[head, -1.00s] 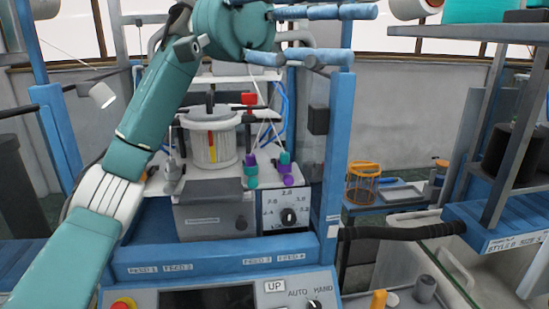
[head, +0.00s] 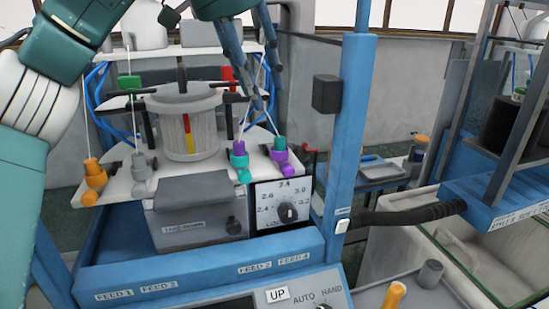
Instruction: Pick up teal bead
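A small teal piece (head: 279,143) tops the purple yarn guide at the right of the white plate, and another teal piece (head: 244,175) hangs low on the guide to its left. Which one is the task's teal bead I cannot tell. My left gripper (head: 258,92) reaches down from the top, with blue fingers apart and nothing seen between them. In the picture its fingertips are just above the two purple-and-teal guides; the exact depth gap is unclear. My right gripper is not in view.
The white plate (head: 118,188) also bears an orange guide (head: 94,180), a grey guide (head: 140,175) and a central drum (head: 190,135). Thin yarns run up from the guides. A blue post (head: 350,150) with a black box (head: 327,93) stands right of the gripper.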

